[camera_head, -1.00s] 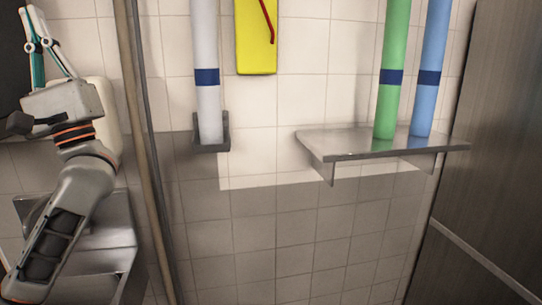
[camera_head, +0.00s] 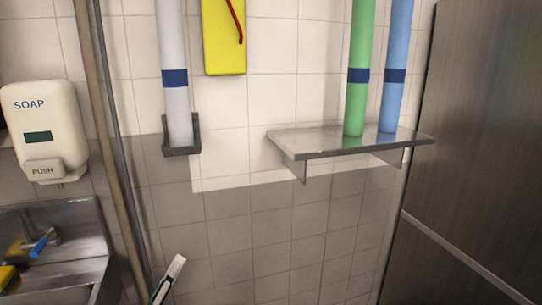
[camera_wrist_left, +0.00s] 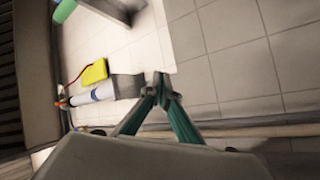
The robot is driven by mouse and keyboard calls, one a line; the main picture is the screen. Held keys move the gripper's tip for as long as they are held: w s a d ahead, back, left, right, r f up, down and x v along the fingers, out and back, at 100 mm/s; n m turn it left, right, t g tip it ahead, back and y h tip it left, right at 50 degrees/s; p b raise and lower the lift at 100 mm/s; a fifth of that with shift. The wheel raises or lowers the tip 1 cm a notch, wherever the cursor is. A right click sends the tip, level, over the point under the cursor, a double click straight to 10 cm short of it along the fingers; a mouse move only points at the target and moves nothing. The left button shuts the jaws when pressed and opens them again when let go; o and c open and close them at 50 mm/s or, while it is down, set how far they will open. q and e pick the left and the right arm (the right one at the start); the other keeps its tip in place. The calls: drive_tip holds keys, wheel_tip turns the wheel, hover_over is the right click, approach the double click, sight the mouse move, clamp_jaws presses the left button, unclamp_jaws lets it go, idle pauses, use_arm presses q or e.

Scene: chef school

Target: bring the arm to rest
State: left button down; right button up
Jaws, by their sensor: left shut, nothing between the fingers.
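My left gripper (camera_head: 170,277) shows only by its finger ends at the bottom of the head view, left of centre. It points up in front of the tiled wall. The left wrist view shows both fingers (camera_wrist_left: 162,88), dark with green sides, drawn together at the tips with nothing between them. The rest of my left arm is out of the head view. My right gripper is in neither view.
A soap dispenser (camera_head: 45,130) hangs above a metal sink (camera_head: 75,245) at left. A metal shelf (camera_head: 350,142) bears a green tube (camera_head: 358,80) and a blue tube (camera_head: 396,75). A white tube (camera_head: 175,70) stands in a holder. The wall below the shelf is clear.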

use_arm(q)
drive_tip(key=s+f+m+g+y, duration=0.1)
drive_tip(key=s+f+m+g, duration=0.2)
drive_tip(key=s+f, duration=0.5)
drive_tip(key=s+d+f+m+g+y, duration=0.1)
drive_tip(key=s+f+m+g, duration=0.2)
drive_tip(key=s+f, duration=0.5)
drive_tip(key=s+d+f+m+g+y, duration=0.1)
drive_tip(key=s+f+m+g, duration=0.3)
drive_tip(key=f, duration=1.4)
drive_tip(key=s+m, duration=0.1)
drive_tip(key=s, duration=0.2)
drive_tip(key=shift+s+f+y, duration=0.2)
drive_tip(key=shift+s+y, duration=0.2)
